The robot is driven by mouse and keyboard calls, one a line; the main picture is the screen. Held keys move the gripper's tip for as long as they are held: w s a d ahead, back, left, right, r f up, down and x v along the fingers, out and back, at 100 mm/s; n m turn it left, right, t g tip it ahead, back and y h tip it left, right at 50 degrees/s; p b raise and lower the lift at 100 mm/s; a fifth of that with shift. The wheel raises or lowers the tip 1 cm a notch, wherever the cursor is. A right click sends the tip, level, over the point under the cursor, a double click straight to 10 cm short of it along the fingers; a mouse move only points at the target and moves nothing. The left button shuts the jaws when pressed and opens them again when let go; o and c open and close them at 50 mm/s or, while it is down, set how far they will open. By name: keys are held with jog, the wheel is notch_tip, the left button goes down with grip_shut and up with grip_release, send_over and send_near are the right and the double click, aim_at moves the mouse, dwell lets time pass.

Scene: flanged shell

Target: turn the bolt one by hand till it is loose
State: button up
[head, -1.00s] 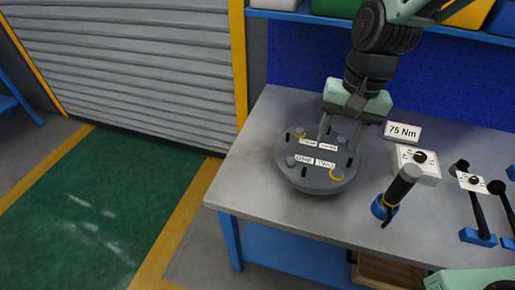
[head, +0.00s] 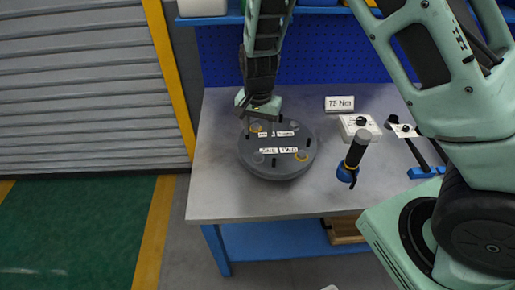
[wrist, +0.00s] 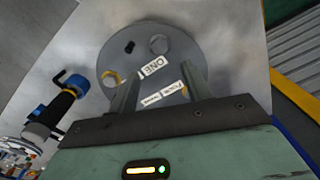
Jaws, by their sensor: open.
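The grey round flanged shell (head: 277,171) sits on the bench, with white labels on its lid. The ONE label (head: 267,151) is at the front left, beside the TWO label. A grey bolt head (head: 258,159), bolt one by its place, shows just left of and below that label. My gripper (head: 253,122) is over the back left of the lid, near a bolt with a yellow ring (head: 257,128). In the wrist view the open fingers point at the lid (wrist: 190,55), with the ONE label (wrist: 154,67) between them and nothing gripped. Whether a fingertip touches the lid is unclear.
Behind are a 75 Nm sign (head: 340,103) and a white dial box (head: 360,126). More tools lie farther right. The bench (head: 220,190) is clear left and front of the shell.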

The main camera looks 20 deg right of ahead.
aim_at(258, 154)
notch_tip(258, 154, down, 9)
jog(key=shift+f+p, duration=0.2)
jog(key=shift+p, duration=0.65)
jog(key=c, duration=1)
